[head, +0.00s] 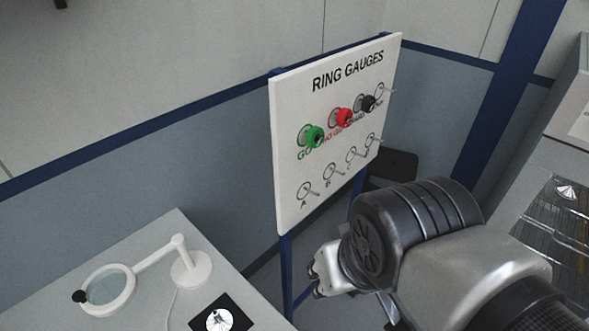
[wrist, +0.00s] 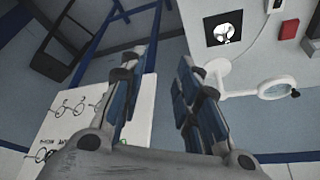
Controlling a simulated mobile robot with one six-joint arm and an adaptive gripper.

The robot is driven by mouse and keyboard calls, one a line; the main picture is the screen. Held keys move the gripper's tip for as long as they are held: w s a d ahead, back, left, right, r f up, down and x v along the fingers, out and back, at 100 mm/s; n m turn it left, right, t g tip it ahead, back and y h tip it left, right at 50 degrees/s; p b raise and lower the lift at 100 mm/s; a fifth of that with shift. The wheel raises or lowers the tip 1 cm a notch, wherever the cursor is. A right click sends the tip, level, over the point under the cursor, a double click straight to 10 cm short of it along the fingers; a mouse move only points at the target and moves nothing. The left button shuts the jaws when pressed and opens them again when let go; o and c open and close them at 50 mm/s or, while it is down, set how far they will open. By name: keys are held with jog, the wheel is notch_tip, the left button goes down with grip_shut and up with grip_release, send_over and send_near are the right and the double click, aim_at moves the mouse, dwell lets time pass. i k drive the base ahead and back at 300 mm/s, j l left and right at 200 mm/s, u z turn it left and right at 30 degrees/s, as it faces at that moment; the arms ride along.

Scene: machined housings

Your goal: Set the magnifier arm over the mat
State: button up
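The white magnifier (head: 109,290) has a round lens ring with a black knob on its outer left side. Its jointed arm (head: 155,257) runs to a round base post (head: 190,266) on the bench. The ring points left, away from the black mat (head: 200,323), which lies near the bench's right edge with a shiny metal part (head: 218,319) on it. The magnifier ring also shows in the wrist view (wrist: 259,90), as does the mat (wrist: 211,40). My gripper (head: 318,277) is off the bench's right side, below the board. In the wrist view its fingers (wrist: 163,70) are apart with nothing between them.
A white RING GAUGES board (head: 290,110) on blue posts stands behind the bench, holding green (head: 312,136), red (head: 341,118) and black (head: 366,103) gauges. A wire rack (head: 560,225) is at right. A red box (wrist: 289,29) shows in the wrist view.

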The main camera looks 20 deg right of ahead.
aim_at(83, 296)
jog(key=u, duration=1.4)
